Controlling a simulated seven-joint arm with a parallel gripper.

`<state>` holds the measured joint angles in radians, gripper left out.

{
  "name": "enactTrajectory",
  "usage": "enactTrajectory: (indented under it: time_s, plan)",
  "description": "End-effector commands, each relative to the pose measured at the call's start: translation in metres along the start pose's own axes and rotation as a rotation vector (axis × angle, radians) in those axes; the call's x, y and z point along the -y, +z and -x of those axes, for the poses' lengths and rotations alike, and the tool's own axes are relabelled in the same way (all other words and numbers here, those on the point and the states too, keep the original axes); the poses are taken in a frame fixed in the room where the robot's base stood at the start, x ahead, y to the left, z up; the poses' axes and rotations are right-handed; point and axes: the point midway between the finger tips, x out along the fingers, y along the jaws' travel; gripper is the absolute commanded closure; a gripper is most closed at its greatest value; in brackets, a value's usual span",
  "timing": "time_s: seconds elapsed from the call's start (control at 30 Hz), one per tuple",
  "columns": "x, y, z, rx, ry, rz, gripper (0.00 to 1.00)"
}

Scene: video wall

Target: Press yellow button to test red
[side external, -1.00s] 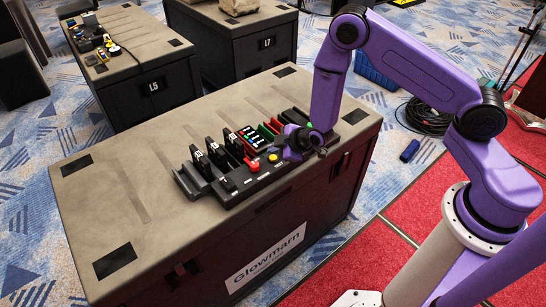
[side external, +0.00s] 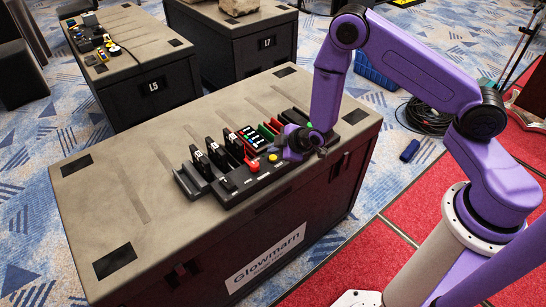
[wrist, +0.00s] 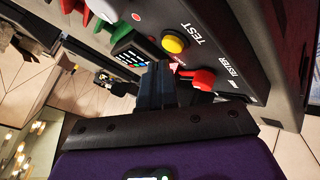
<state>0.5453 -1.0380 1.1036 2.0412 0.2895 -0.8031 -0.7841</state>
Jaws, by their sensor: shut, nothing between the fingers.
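The yellow button (side external: 273,158) sits on the front of a black panel on the crate top. In the wrist view the yellow button (wrist: 173,44) is round, next to the word TEST. A red piece (side external: 252,165) stands just left of the button in the side view; it shows in the wrist view (wrist: 203,79) near the word TESTER. My gripper (wrist: 155,85) is shut and empty. In the side view my gripper (side external: 284,147) is just beside the yellow button on its right; I see no contact. A small display (side external: 252,137) with lit rows is behind the button.
Several upright black modules (side external: 216,154) stand in the panel's left part. Red and green slots (side external: 268,130) lie behind my gripper. The crate top (side external: 130,190) is clear to the left. Other crates (side external: 150,85) stand behind.

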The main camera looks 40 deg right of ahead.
Motion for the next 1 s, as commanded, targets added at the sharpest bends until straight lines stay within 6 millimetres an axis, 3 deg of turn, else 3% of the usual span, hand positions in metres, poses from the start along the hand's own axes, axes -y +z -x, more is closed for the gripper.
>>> enactTrajectory:
  time_s: [1.0]
  plan:
    - [0.0057, 0.0056, -0.0080, 0.000, 0.000, 0.000, 1.00]
